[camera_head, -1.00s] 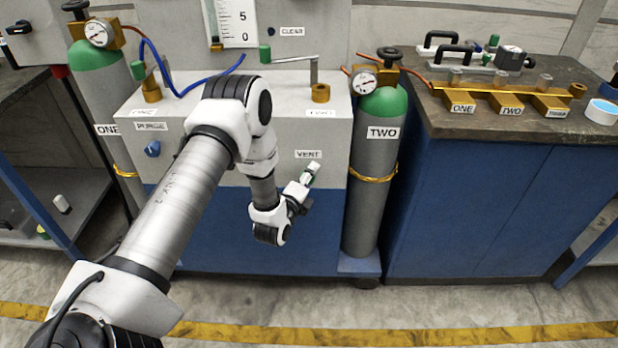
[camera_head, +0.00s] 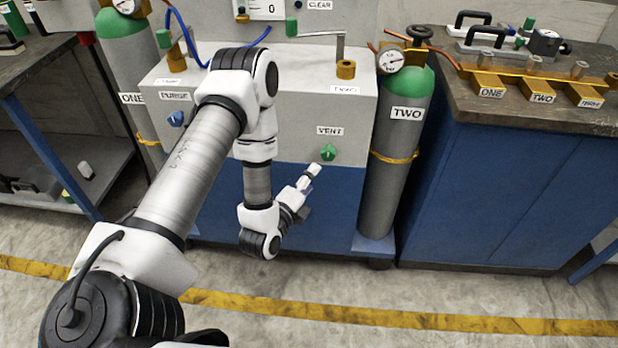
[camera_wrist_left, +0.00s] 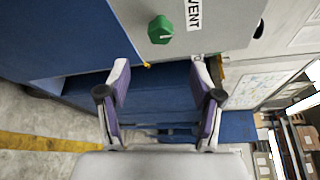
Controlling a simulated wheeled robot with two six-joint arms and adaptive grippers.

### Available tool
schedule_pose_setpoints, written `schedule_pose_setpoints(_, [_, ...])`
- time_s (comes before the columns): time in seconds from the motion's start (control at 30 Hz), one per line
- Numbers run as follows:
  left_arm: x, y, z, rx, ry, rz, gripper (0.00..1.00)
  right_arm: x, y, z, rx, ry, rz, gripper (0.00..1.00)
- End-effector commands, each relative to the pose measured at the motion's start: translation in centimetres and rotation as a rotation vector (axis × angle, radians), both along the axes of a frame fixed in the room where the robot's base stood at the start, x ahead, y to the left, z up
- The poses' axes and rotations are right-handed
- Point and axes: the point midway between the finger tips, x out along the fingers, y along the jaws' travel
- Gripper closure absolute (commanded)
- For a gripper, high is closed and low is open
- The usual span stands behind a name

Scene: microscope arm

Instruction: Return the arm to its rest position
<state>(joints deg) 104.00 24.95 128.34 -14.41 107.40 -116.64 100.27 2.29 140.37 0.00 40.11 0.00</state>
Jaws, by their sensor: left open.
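My left arm comes in from the lower left in the head view, bent down in front of the white and blue cabinet. My left gripper (camera_head: 311,178) is below and left of the green VENT knob (camera_head: 328,152), apart from it. In the left wrist view, the gripper (camera_wrist_left: 160,76) has its two fingers spread with nothing between them. The green knob (camera_wrist_left: 160,29) shows beyond the fingertips beside its VENT label (camera_wrist_left: 194,14). My right gripper is not in view.
Grey cylinder TWO (camera_head: 390,165) stands right of the cabinet (camera_head: 225,135), and cylinder ONE (camera_head: 122,75) stands left. A blue bench (camera_head: 490,195) is at the right. A display (camera_head: 262,10) reads 0. The floor in front is clear.

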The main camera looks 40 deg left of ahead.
Motion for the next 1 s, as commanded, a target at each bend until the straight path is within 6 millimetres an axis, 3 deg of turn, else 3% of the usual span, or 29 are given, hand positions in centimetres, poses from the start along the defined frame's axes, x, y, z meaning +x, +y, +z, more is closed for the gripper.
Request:
schedule_pose_setpoints(0.47, [0.0, 0.0, 0.1, 0.0, 0.0, 0.0, 0.35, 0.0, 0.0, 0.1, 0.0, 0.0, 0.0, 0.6])
schedule_pose_setpoints(0.57, [0.1, -0.6, 1.4, 0.004, 0.006, -0.017, 0.35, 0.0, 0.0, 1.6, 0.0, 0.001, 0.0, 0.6])
schedule_pose_setpoints(0.67, [-0.1, -3.8, 3.7, 0.018, 0.041, -0.09, 0.35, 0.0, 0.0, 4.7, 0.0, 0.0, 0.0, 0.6])
schedule_pose_setpoints(0.73, [-1.7, -7.2, 3.4, -0.042, 0.195, -0.154, 0.35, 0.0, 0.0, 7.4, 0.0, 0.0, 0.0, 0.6])
schedule_pose_setpoints(0.8, [-4.4, -9.6, 0.7, -0.243, 0.392, -0.137, 0.35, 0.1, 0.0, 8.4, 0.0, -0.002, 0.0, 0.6])
schedule_pose_setpoints(0.93, [-10.3, -11.7, -3.0, -0.606, 0.694, 0.06, 0.35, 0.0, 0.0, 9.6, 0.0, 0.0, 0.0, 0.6])
schedule_pose_setpoints(1.0, [-14.1, -12.2, -4.5, -0.795, 0.831, 0.256, 0.35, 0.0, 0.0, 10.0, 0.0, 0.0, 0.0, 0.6])
